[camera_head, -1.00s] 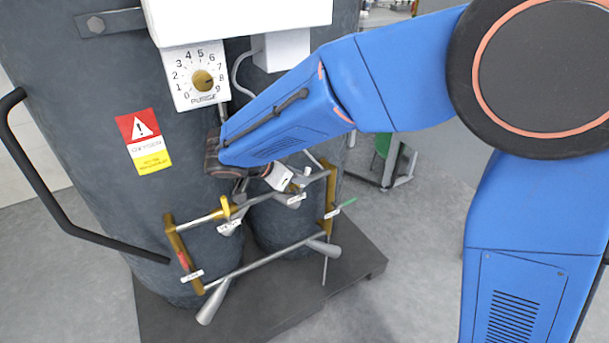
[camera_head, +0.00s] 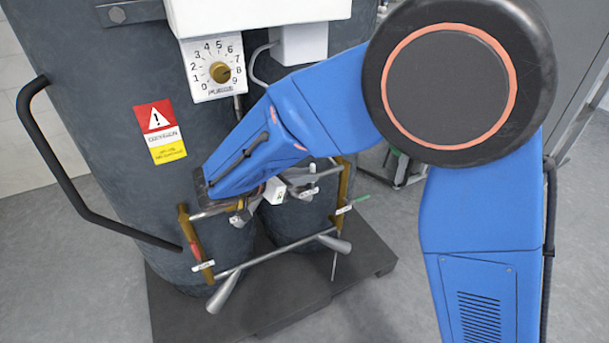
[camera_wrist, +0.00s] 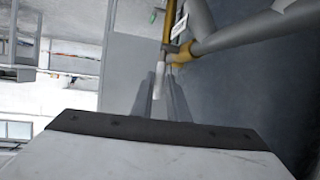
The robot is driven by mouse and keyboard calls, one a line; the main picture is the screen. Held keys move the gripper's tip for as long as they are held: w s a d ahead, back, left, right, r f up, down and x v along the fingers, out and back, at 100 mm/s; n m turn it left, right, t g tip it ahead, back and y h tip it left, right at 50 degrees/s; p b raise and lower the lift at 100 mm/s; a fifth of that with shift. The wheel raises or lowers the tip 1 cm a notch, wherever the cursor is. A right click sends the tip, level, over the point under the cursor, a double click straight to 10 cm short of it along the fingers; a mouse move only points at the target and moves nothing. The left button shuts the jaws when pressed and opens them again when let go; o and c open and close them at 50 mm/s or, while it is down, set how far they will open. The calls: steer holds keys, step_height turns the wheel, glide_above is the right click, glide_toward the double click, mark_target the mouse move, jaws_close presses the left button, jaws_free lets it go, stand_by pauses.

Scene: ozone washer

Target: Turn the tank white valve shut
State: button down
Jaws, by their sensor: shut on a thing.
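In the wrist view, my gripper (camera_wrist: 164,98) has its two grey fingers closed about a small white piece (camera_wrist: 160,74), which looks like the white valve's handle. It sits just short of a brass fitting (camera_wrist: 180,54) on the pipework beside the dark tank. In the head view, my blue forearm covers much of this area. My gripper (camera_head: 288,184) shows only in part, among the upper pipes in front of the tanks. The handle's exact angle cannot be told.
The dark tank (camera_head: 110,100) carries a purge dial (camera_head: 219,72) and a warning label (camera_head: 160,131). A black rail (camera_head: 62,180) curves at left. A lower pipe (camera_head: 275,255), red handle (camera_head: 195,250) and green handle (camera_head: 361,198) are near.

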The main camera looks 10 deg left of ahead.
steer(key=c, duration=2)
jaws_free()
steer(key=shift+f, duration=0.1)
steer(key=v, duration=1.7)
steer(key=shift+s+a, duration=0.2)
